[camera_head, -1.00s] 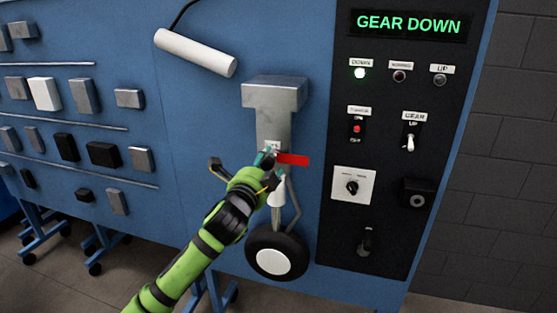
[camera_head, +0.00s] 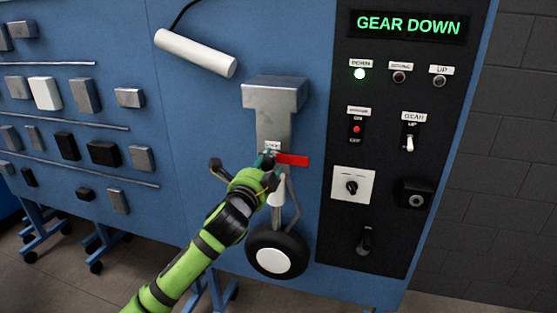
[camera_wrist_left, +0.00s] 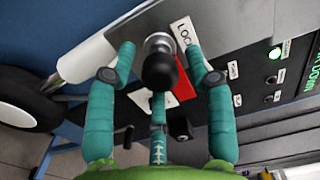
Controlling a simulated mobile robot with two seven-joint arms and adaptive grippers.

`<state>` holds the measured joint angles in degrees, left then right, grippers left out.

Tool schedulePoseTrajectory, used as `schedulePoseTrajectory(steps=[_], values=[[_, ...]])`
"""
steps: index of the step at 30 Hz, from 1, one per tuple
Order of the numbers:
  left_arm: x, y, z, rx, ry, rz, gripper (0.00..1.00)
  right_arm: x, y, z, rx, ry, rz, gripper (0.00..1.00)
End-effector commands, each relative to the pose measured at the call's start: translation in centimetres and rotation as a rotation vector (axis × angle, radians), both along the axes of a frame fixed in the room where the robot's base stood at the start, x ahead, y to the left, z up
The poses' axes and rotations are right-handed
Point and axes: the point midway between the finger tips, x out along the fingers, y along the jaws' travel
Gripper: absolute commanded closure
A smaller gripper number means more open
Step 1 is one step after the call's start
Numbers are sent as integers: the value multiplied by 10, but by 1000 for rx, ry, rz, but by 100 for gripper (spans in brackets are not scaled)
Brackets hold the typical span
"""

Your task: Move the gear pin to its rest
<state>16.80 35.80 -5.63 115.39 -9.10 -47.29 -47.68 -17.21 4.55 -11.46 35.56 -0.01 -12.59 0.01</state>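The gear pin (camera_wrist_left: 160,68) shows in the left wrist view as a dark rounded knob on a metal collar, set in the grey gear strut (camera_head: 273,122). A red tag (camera_head: 293,160) hangs beside it, below a white label (camera_wrist_left: 182,32) on the strut. My left gripper (camera_head: 268,158) is at the pin. In the wrist view its teal fingers stand apart on both sides of the knob, with visible gaps, and a third finger is below. In the head view the gripper hides the pin. I cannot identify the pin's rest with certainty. My right gripper is not in view.
A small dark fitting (camera_head: 215,164) sticks out from the blue panel left of my gripper. The wheel (camera_head: 276,255) hangs below. A black control panel (camera_head: 385,285) with switches and a "GEAR DOWN" display (camera_head: 408,24) is at right. A white cylinder (camera_head: 195,52) is above left.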

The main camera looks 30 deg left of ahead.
Motion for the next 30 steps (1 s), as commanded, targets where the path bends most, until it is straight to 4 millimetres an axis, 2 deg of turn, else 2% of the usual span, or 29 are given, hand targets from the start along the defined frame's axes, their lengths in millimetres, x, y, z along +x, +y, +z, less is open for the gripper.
schedulePoseTrajectory(steps=[1, 3, 30], values=[[0, 0, 0, 0, 0, 0, 77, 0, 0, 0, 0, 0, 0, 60], [0, 0, 0, 0, 0, 0, 100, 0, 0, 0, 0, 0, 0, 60], [-11, -3, 0, 0, -1, 0, 100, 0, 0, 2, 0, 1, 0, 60]])
